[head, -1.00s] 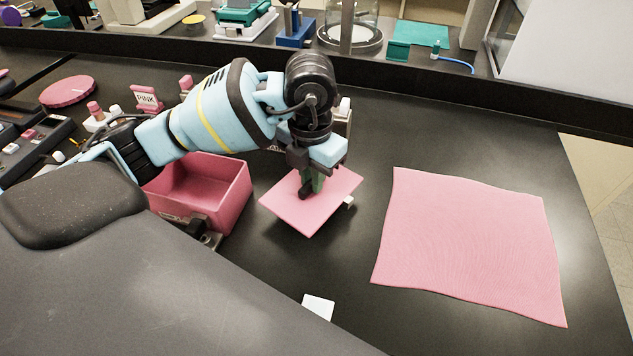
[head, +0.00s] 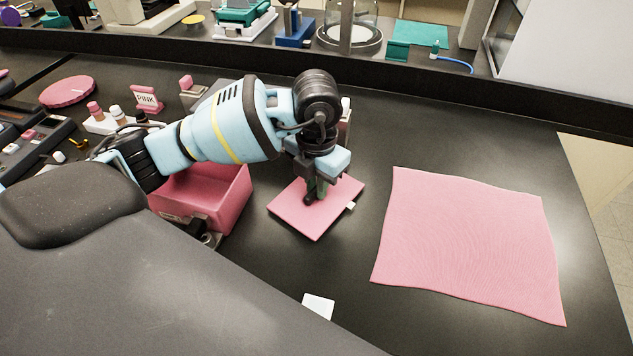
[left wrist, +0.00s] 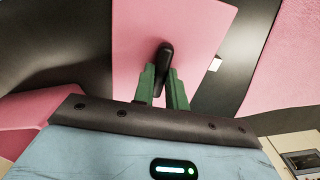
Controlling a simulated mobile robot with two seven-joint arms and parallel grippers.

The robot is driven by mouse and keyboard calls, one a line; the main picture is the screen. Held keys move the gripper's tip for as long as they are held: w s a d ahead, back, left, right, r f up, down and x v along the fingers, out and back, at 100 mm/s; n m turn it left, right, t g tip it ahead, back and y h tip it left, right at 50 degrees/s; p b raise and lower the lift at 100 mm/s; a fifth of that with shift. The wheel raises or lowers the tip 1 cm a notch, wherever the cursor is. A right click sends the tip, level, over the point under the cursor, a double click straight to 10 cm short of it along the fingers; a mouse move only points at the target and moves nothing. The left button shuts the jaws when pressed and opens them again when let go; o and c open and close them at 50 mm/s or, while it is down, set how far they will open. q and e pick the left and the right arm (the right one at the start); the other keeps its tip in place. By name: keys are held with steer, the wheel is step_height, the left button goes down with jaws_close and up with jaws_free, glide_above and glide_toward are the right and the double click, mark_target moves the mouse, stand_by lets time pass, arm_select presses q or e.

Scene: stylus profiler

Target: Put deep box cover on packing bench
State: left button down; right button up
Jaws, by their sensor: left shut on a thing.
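The deep box cover is a flat pink square lid (head: 310,218) with a dark handle and a small white tab at its right edge. My left gripper (head: 313,193) is shut on its handle; the left wrist view shows the green fingers (left wrist: 164,88) either side of the dark handle and the pink cover (left wrist: 188,30) beyond. The cover is close over the black bench top (head: 350,130); I cannot tell whether it touches. The open pink deep box (head: 225,205) stands to the left, partly behind my arm. My right gripper is not in view.
A pink cloth mat (head: 470,245) lies to the right with bare bench between it and the cover. A white square (head: 318,306) lies near the front edge. A PINK sign (head: 147,98) and small bottles (head: 117,114) stand at the back left.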

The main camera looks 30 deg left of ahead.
arm_select(q)
steer(key=shift+f, duration=0.2)
steer(key=c, duration=1.4)
jaws_free()
steer(key=shift+c, duration=0.2)
steer(key=shift+r, duration=0.15)
